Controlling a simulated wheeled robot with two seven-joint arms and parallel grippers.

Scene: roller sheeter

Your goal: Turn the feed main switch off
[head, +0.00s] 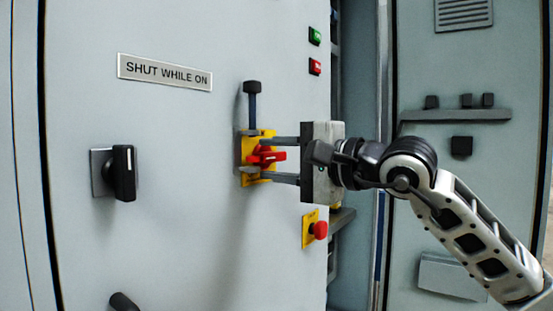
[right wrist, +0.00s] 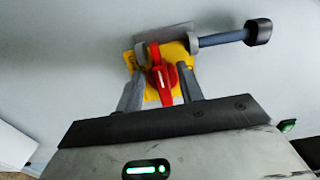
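The main switch is a red rotary handle (head: 268,157) on a yellow plate (head: 250,148), mounted on the grey cabinet door. The handle points to the right in the head view. It also shows in the right wrist view (right wrist: 162,78). My right gripper (head: 272,160) reaches in from the right, open, with one finger above the handle and one below it. In the right wrist view, my right gripper (right wrist: 161,88) has a finger on each side of the red handle, with gaps visible. Whether the fingertips touch the plate cannot be told. My left gripper is not in view.
A lever with a black knob (head: 252,87) stands just above the switch. A red button on a yellow box (head: 315,229) is below right. A black rotary knob (head: 123,173) is at left, under a "SHUT WHILE ON" sign (head: 165,72). Green (head: 315,36) and red (head: 315,66) buttons are above.

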